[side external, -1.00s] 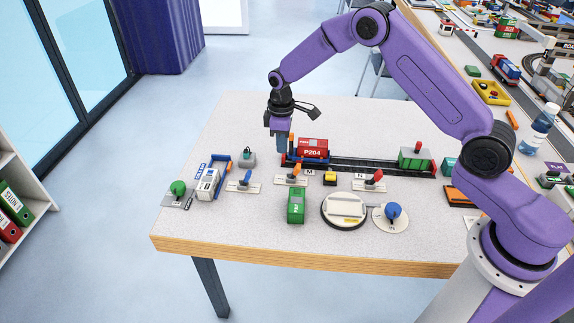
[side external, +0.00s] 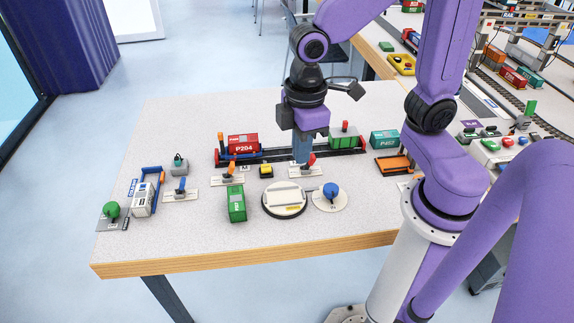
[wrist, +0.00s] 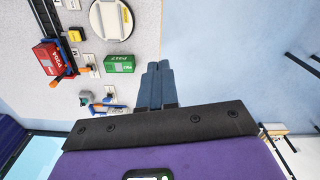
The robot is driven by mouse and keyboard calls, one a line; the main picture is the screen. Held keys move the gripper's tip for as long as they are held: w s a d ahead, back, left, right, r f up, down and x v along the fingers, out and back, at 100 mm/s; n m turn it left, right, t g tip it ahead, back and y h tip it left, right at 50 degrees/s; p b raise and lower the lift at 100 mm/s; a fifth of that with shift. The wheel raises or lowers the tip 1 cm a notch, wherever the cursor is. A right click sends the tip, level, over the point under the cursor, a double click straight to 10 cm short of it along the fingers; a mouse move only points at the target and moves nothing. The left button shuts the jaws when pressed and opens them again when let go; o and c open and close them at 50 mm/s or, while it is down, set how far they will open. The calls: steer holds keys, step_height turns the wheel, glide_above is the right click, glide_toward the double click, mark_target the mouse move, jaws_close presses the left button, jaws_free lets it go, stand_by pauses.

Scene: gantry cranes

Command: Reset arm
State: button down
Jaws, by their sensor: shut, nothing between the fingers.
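My gripper (side external: 301,162) points down in the side view, its blue fingers together with nothing between them. In that picture it overlaps the table near a red-handled lever (side external: 309,160); I cannot tell its exact height. In the wrist view the shut fingers (wrist: 157,68) show beside the table edge, against the pale floor. A red container marked P204 (side external: 244,144) sits on a wagon at the track's left end. A green wagon (side external: 345,133) stands towards the right end of the track. A loose green container (side external: 236,204) stands near the front.
A white round turntable (side external: 284,199) and a blue knob (side external: 331,189) stand on the table (side external: 190,240). A green knob (side external: 112,209) and a small white-and-blue crane (side external: 144,196) are at the left. A teal container (side external: 384,140) is at the right. The front table strip is clear.

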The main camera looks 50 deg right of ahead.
steer(key=s+d+n, duration=0.1)
steer(key=s+d, duration=0.5)
steer(key=s, duration=0.4)
